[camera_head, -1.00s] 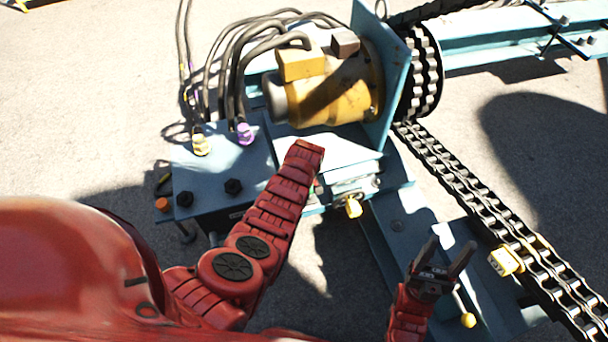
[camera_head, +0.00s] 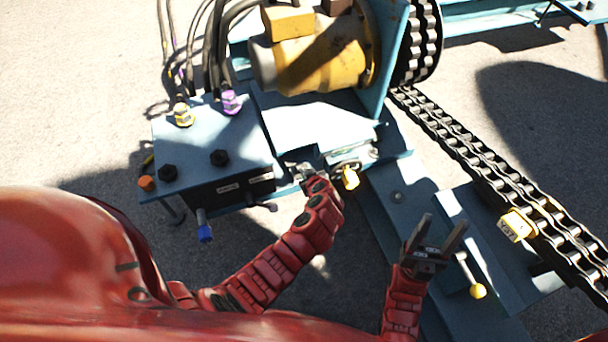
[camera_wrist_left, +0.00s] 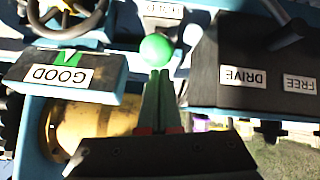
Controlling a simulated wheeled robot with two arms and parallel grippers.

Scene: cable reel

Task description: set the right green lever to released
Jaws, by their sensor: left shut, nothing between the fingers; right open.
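A green ball knob (camera_wrist_left: 156,50) of a lever shows in the left wrist view, right at the tips of my left gripper (camera_wrist_left: 160,72). The fingers are shut with nothing between them; whether they touch the knob I cannot tell. Only one green knob is in view. In the head view my left gripper (camera_head: 302,172) is at the front edge of the blue bench below the motor, and my own arm hides the green knob. My right gripper (camera_head: 440,232) is open and empty, left of a yellow-knobbed lever (camera_head: 478,290).
In the left wrist view, a GOOD plate (camera_wrist_left: 60,76) lies left and a dark box marked DRIVE and FREE (camera_wrist_left: 255,60) right. The head view shows a blue-tipped lever (camera_head: 204,230), a yellow knob (camera_head: 350,178), the yellow motor (camera_head: 320,62) and a chain (camera_head: 470,150).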

